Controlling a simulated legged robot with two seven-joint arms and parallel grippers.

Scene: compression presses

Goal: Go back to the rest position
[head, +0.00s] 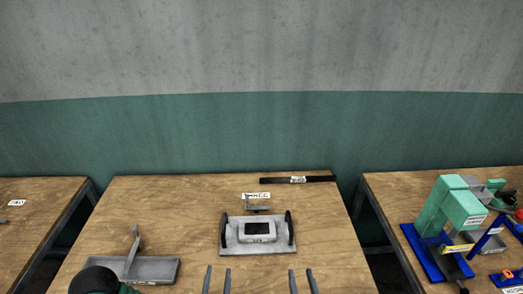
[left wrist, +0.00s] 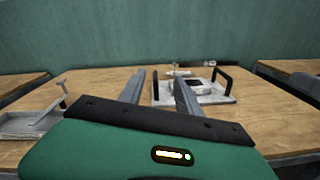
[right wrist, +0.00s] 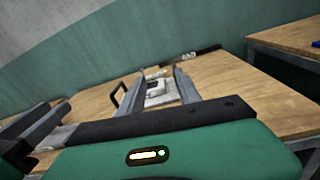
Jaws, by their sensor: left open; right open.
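My left gripper (head: 217,280) shows at the bottom of the head view, its two fingers apart with nothing between them. My right gripper (head: 302,281) is to its right, also open and empty. In the left wrist view the left fingers (left wrist: 160,92) are spread, and in the right wrist view the right fingers (right wrist: 157,92) are spread too. Both are on the near side of a grey plate (head: 228,248) with two black handles and a block with a dark window (head: 258,229), apart from it in the head view.
A grey tray (head: 160,270) with an upright post is at the left of the middle wooden table (head: 130,205). A black bar (head: 275,180) lies at the back edge. A green press (head: 450,210) on a blue base stands on the right table. Another table (head: 40,225) is at left.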

